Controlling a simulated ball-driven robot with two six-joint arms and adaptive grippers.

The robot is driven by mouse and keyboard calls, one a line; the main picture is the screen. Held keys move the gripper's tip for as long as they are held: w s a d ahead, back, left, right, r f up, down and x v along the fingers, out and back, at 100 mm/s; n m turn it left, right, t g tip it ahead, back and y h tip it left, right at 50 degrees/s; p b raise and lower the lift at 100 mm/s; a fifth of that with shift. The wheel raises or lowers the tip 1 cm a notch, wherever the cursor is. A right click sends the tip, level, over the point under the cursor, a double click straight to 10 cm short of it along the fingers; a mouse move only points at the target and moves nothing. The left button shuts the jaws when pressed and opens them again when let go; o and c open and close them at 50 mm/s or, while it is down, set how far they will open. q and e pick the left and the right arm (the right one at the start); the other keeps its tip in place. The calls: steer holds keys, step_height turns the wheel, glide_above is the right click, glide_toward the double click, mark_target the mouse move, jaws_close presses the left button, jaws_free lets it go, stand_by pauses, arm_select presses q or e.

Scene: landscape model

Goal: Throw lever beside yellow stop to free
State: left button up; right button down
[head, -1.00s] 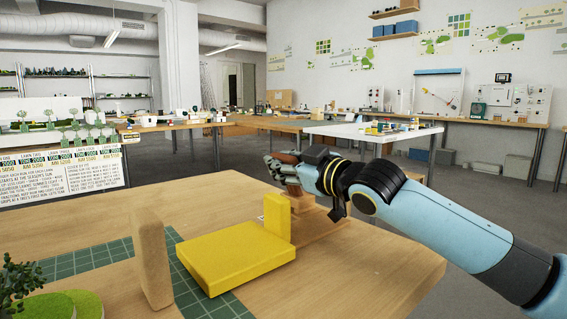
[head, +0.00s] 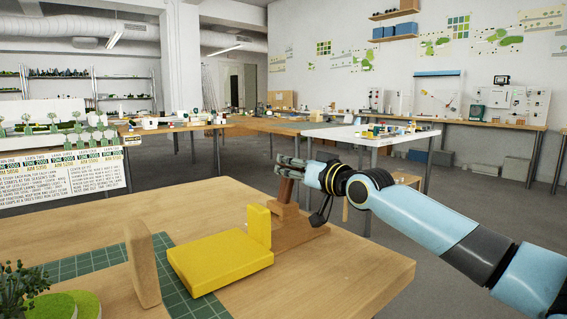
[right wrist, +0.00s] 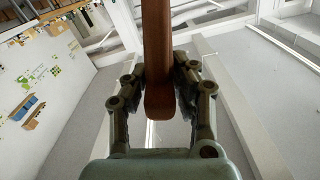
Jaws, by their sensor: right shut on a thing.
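The lever (head: 285,190) is a dark reddish-brown wooden bar. It stands nearly upright on a brown wooden base (head: 300,228) at the table's far right part. The yellow stop (head: 222,262) is a flat slab with an upright yellow block (head: 257,226), just left of the base. My right gripper (head: 286,166) is shut on the lever near its top. In the right wrist view the lever (right wrist: 158,50) runs between both fingers of the gripper (right wrist: 160,88), its rounded end near the palm. My left gripper is not in view.
The wooden table (head: 330,275) is bare at front right. A tan upright block (head: 142,262) stands left of the yellow slab on a green mat (head: 190,290). Green model plants (head: 22,285) are at the near left corner. Open floor lies beyond the table.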

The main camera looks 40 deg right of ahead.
steer(key=shift+d+f+m, duration=0.25)
steer(key=shift+d+m, duration=0.4)
steer(key=shift+m, duration=0.15)
steer(key=shift+w+d+f+m, duration=0.1)
steer(key=shift+d+m, duration=0.1)
steer(key=shift+m, duration=0.1)
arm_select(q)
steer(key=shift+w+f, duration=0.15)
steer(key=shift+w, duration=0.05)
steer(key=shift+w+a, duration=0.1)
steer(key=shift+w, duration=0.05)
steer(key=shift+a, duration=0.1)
arm_select(e)
steer(key=c, duration=1.5)
jaws_free()
steer(key=o, duration=0.4)
steer(key=shift+d, duration=0.2)
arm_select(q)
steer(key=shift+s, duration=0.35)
arm_select(e)
steer(key=shift+a, duration=0.1)
